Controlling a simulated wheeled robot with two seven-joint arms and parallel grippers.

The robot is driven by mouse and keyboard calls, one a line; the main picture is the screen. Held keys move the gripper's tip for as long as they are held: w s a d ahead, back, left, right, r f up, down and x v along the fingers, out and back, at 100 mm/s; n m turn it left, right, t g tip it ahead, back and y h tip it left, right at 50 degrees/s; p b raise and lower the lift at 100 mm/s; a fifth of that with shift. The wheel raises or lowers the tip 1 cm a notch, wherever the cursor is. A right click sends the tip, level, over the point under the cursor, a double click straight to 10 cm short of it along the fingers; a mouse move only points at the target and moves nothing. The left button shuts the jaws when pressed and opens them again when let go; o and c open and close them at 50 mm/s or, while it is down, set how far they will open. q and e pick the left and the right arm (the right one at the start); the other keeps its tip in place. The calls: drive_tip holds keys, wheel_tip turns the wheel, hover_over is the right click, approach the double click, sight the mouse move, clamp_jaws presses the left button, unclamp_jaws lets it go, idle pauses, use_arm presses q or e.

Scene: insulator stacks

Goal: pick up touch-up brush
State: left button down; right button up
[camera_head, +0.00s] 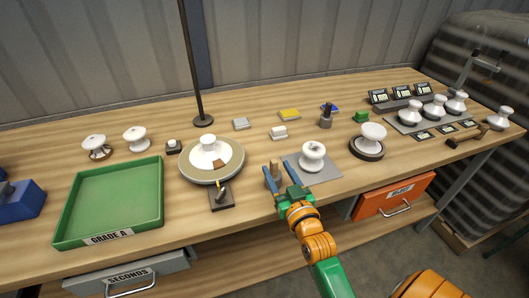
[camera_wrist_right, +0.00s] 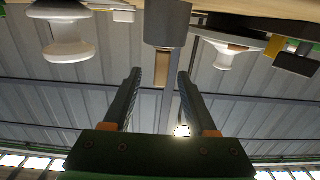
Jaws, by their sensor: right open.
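A tan upright piece (camera_head: 273,172), likely the touch-up brush's handle, stands between the fingers of my right gripper (camera_head: 277,166) in the head view. In the right wrist view a grey cylinder (camera_wrist_right: 167,24) is ahead of my right gripper (camera_wrist_right: 160,75), with a tan flat piece (camera_wrist_right: 158,74) showing between the fingers. The right gripper is open, with a finger on each side of the tan piece; I cannot tell whether either touches it. The bristles are not visible. My left gripper is not in view.
A white insulator (camera_head: 313,151) on a grey mat (camera_head: 325,175) stands close right of the gripper. A turntable (camera_head: 190,165) with an insulator and a black stand (camera_head: 222,204) with a yellow-tipped item are left. A green tray (camera_head: 72,205) lies farther left.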

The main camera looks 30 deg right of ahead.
sight(272, 159)
drive_tip(key=shift+w+d+r, duration=0.15)
drive_tip(key=shift+w, duration=0.35)
drive_tip(key=shift+w+r, duration=0.25)
drive_tip(key=shift+w+d+r+p, duration=0.1)
drive_tip(key=shift+w+r+p, duration=0.1)
drive_tip(key=shift+w+p, duration=0.25)
drive_tip(key=shift+w+d+r+p, duration=0.1)
drive_tip(key=shift+w+r+p, duration=0.15)
drive_tip(key=shift+w, duration=0.2)
drive_tip(key=shift+w+d+f, duration=0.15)
drive_tip(key=shift+w+f, duration=0.05)
drive_tip(key=shift+w, duration=0.4)
drive_tip(key=shift+w+d+f, duration=0.1)
drive_tip(key=shift+w+f, duration=0.05)
drive_tip(key=shift+w, duration=0.45)
drive_tip(key=shift+w+d+f, duration=0.1)
drive_tip(key=shift+w+f, duration=0.05)
drive_tip(key=shift+w, duration=0.05)
drive_tip(key=shift+s, duration=0.15)
drive_tip(key=shift+c, duration=1.3)
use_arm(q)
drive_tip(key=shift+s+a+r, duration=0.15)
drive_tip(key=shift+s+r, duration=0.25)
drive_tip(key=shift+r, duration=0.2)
use_arm(e)
clamp_jaws()
